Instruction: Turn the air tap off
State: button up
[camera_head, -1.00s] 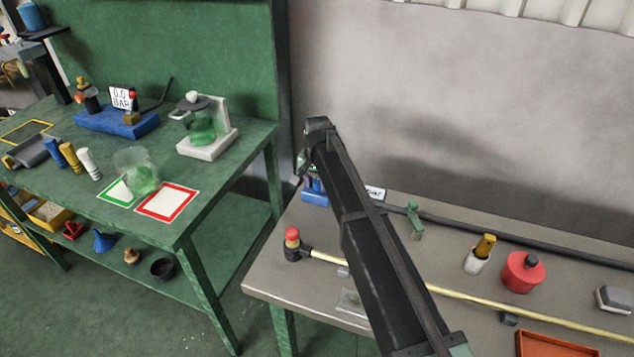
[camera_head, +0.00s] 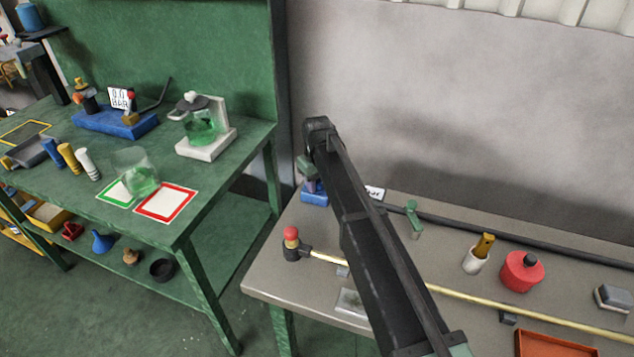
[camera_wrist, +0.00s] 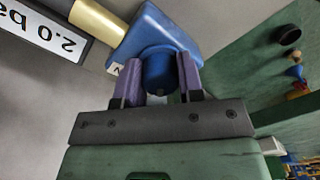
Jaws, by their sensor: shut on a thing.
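In the wrist view, my gripper (camera_wrist: 158,82) has its purple fingers on both sides of a round blue knob (camera_wrist: 158,66) and is shut on it. The knob sits on a blue block (camera_wrist: 165,28). In the head view, the same blue block (camera_head: 314,196) stands at the back left of the grey bench, with my gripper (camera_head: 312,184) above it, partly hidden by my dark arm. A green lever (camera_head: 413,222) stands upright on the bench by a dark pipe. I cannot tell for certain which fitting is the air tap.
A sign reading 2.0 bar (camera_wrist: 42,30) stands beside the block. A red-topped fitting (camera_head: 291,238) and a long yellow rod (camera_head: 470,296) lie nearer the front. A red pot (camera_head: 521,272) and orange tray (camera_head: 550,345) are right. A green bench (camera_head: 215,160) stands left.

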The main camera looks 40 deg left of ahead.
aim_at(317, 181)
jog(key=shift+n, duration=0.8)
jog(key=o, duration=0.9)
notch_tip(317, 181, up, 11)
jog(key=p, duration=1.1)
jog(key=shift+f, duration=0.1)
